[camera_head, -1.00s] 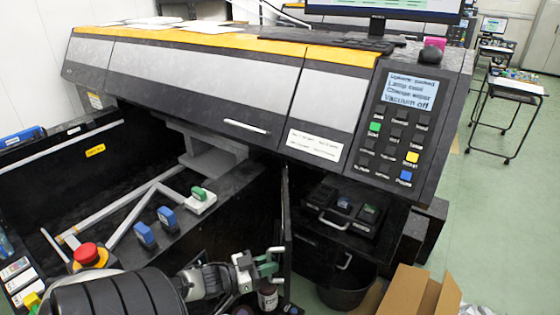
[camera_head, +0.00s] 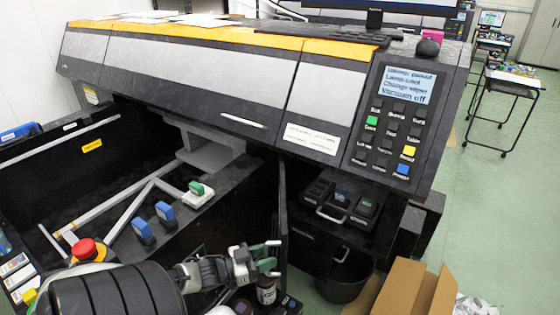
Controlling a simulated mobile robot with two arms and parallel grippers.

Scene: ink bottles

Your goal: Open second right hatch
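My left gripper (camera_head: 274,258) is at the bottom centre, its two green-and-grey fingers apart with nothing visible between them. A thin black hatch panel (camera_head: 283,205) stands upright, seen nearly edge-on, swung out from the printer front. The fingertips are close to its lower left side; I cannot tell whether they touch it. An ink bottle with a white label (camera_head: 266,291) stands below the fingers, with other dark bottles beside it, partly hidden. My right gripper is not in view.
The large printer (camera_head: 200,75) fills the view, with a button panel (camera_head: 390,125) at right. A red emergency button (camera_head: 85,249) sits left.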

